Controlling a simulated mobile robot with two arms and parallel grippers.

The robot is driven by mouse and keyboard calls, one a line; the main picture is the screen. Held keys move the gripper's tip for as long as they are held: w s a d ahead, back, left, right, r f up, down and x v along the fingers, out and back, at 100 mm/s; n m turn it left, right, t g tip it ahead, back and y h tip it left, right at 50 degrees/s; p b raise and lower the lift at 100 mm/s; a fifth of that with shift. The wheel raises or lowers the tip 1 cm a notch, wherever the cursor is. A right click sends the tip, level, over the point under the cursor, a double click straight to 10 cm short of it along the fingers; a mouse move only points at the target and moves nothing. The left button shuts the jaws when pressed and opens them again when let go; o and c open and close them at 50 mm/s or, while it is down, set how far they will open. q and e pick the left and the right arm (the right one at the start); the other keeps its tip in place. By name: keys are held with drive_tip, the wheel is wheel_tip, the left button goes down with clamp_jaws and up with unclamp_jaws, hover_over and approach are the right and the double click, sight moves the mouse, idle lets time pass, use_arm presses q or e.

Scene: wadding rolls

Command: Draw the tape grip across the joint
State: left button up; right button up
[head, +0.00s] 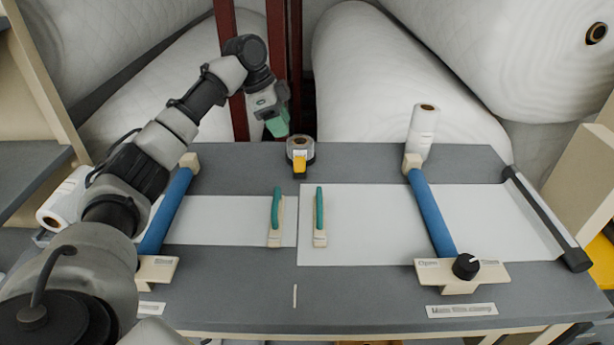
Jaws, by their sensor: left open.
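The tape dispenser with its yellow grip (299,164) stands at the back middle of the grey table, behind the joint. The joint (298,225) is the narrow line where the left white sheet (215,222) meets the right white sheet (370,225). A green-handled clamp bar (276,215) lies on the left sheet and another (319,215) on the right sheet, one each side of the joint. My left gripper (277,124) is open and empty, above the back edge of the table, left of and apart from the tape dispenser. My right gripper is out of view.
Blue rollers (168,212) and (432,213) cross the sheets on each side. A black knob (466,266) sits at the right roller's front. A dark bar (546,218) lies at the right end. A small white roll (423,130) stands behind; large wadding rolls (400,85) fill the back.

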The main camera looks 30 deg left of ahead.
sight(299, 159)
use_arm(q)
drive_tip(key=x, duration=1.1)
drive_tip(key=shift+w+a+f, duration=0.1)
drive_tip(key=shift+w+f, duration=0.1)
drive_tip(key=shift+f, duration=0.15)
clamp_jaws()
